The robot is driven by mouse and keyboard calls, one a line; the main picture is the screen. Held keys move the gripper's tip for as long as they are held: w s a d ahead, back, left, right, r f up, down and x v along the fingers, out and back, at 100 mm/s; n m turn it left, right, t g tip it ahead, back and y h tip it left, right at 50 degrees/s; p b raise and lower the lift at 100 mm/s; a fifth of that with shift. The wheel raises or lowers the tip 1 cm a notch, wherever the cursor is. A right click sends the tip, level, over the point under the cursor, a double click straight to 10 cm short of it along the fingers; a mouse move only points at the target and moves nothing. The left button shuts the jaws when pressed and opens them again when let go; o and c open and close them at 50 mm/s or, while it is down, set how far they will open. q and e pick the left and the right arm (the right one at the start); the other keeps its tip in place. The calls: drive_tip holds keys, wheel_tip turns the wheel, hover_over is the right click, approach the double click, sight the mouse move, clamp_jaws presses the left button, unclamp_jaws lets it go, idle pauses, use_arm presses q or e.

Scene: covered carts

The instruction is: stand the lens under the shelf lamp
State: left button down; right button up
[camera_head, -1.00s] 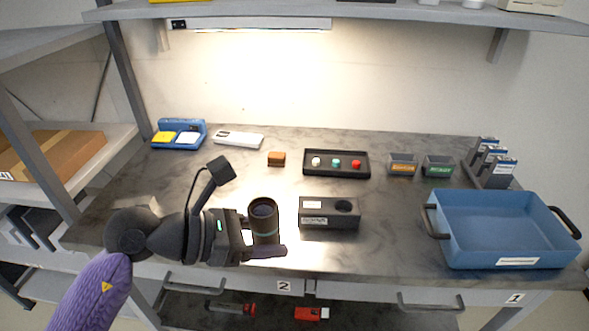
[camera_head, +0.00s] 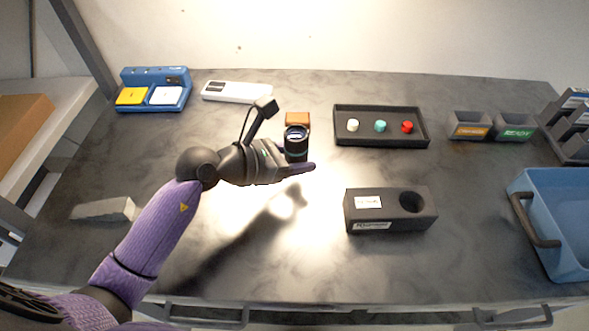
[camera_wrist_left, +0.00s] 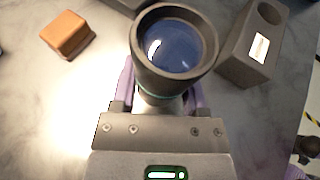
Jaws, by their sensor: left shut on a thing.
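The lens (camera_head: 296,146), a short black cylinder with a teal ring, is upright in my left gripper (camera_head: 298,166). In the left wrist view its glass front (camera_wrist_left: 176,46) faces up between the purple fingers of my left gripper (camera_wrist_left: 163,92), which is shut on it. It is above the table, in front of the brown block (camera_head: 297,121). The shelf lamp is out of view. Its light brightens the back wall and the table around my gripper. My right gripper is not in view.
The black holder block (camera_head: 365,217) with a round hole is at right. Behind it are a tray of colored knobs (camera_head: 342,135) and two small bins (camera_head: 470,125). A blue tote (camera_head: 519,186) is far right. A grey wedge (camera_head: 105,210) is left. The front middle of the table (camera_head: 270,265) is clear.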

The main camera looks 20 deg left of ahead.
sight(296, 180)
use_arm(q)
wheel_tip(296, 180, down, 4)
drive_tip(key=shift+r+b, duration=0.2)
drive_tip(key=shift+b, duration=0.35)
drive_tip(key=shift+r, duration=0.1)
drive_tip(key=shift+f+b, duration=0.35)
drive_tip(key=shift+f, duration=0.3)
drive_tip(key=shift+c, duration=0.5)
unclamp_jaws()
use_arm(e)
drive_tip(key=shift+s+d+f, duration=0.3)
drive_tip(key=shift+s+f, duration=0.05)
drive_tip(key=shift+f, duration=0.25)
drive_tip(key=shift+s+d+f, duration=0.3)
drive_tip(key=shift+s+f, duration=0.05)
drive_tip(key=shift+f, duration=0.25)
